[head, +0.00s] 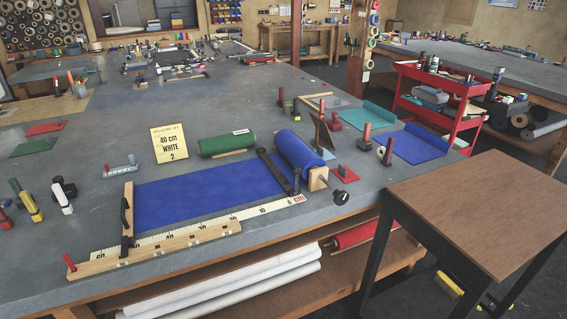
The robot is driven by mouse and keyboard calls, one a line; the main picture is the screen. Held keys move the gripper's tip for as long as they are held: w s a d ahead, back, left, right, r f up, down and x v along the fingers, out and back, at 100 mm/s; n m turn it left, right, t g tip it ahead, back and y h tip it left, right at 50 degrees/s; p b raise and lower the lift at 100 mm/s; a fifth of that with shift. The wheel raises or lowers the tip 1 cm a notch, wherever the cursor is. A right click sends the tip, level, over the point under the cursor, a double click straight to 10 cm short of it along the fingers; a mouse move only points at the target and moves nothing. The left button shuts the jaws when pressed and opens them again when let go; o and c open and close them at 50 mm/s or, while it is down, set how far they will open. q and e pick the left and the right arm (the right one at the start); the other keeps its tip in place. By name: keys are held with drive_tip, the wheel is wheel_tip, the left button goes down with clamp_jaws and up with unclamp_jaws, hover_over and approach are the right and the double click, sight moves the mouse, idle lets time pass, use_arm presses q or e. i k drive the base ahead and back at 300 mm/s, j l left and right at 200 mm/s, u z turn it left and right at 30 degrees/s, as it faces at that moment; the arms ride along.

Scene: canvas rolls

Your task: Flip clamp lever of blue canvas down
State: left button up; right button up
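The blue canvas sheet (208,193) lies flat on the grey worktable, drawn out leftward from the blue canvas roll (298,150). The roll sits in a wooden holder (318,180) with a black knob (341,198) at its near end. A dark bar (274,171) crosses the sheet beside the roll; a short dark upright piece (297,182) stands at its near end. A black handle (125,214) stands on a wooden piece at the sheet's left end. I cannot tell for certain which part is the clamp lever. Neither of my grippers is in view.
A sign (169,143) and green roll (227,144) stand behind. A wooden side table (480,205) and red cart (436,100) are right.

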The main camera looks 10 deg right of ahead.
sight(296, 171)
drive_tip(key=j+z, duration=0.15)
drive_tip(key=j, duration=1.85)
drive_tip(key=i, duration=0.05)
